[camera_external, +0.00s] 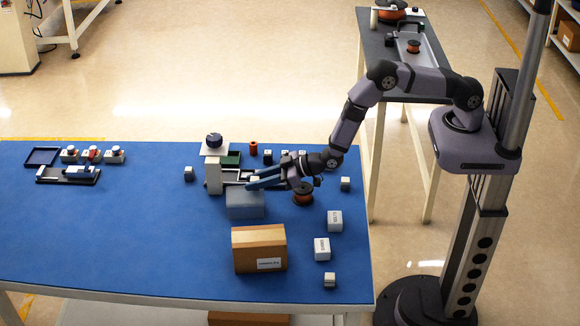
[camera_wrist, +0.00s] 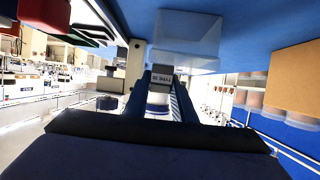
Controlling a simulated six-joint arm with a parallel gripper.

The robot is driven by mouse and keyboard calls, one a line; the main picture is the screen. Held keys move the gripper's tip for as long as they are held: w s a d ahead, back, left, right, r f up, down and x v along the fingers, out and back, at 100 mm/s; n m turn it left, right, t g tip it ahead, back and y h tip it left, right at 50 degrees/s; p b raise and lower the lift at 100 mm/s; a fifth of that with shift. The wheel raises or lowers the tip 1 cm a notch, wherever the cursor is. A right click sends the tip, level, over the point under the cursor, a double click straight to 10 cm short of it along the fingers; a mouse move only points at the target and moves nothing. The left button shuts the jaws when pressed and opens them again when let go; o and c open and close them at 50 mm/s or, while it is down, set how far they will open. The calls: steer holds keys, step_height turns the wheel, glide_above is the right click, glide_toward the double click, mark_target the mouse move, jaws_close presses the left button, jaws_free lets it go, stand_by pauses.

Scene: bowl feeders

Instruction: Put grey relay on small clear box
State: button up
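The grey relay (camera_wrist: 162,77) is a small grey block with a printed label. It sits between the tips of my gripper (camera_wrist: 162,88) in the wrist view, and both blue fingers appear to touch its sides. In the external view my gripper (camera_external: 258,181) is level above the blue table, its fingers pointing left. The clear box (camera_external: 245,204) is a see-through bluish box standing on the table just in front of and below the fingers. It also shows in the wrist view (camera_wrist: 187,38), close to the relay and apart from it.
A cardboard box (camera_external: 259,249) stands in front of the clear box. A pale upright block (camera_external: 213,175) is close to the left of the fingertips. A copper spool (camera_external: 302,197) lies under my wrist. Small white boxes (camera_external: 322,249) stand at the right. The table's left middle is clear.

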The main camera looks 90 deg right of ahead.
steer(key=o, duration=0.4)
steer(key=shift+c, duration=0.2)
steer(key=shift+r, duration=0.1)
steer(key=shift+r, duration=0.1)
steer(key=b+v, duration=0.2)
steer(key=v, duration=1)
steer(key=shift+r, duration=0.1)
steer(key=s+d+r+g, duration=0.1)
steer(key=s+d+g, duration=0.2)
steer(key=s, duration=0.7)
steer(key=s+d+r+g, duration=0.2)
steer(key=s+g, duration=0.4)
steer(key=s, duration=0.5)
steer(key=s+d+r+g, duration=0.2)
steer(key=s+d+g, duration=0.2)
steer(key=s, duration=0.6)
steer(key=shift+s+d+g, duration=0.3)
steer(key=shift+s, duration=0.05)
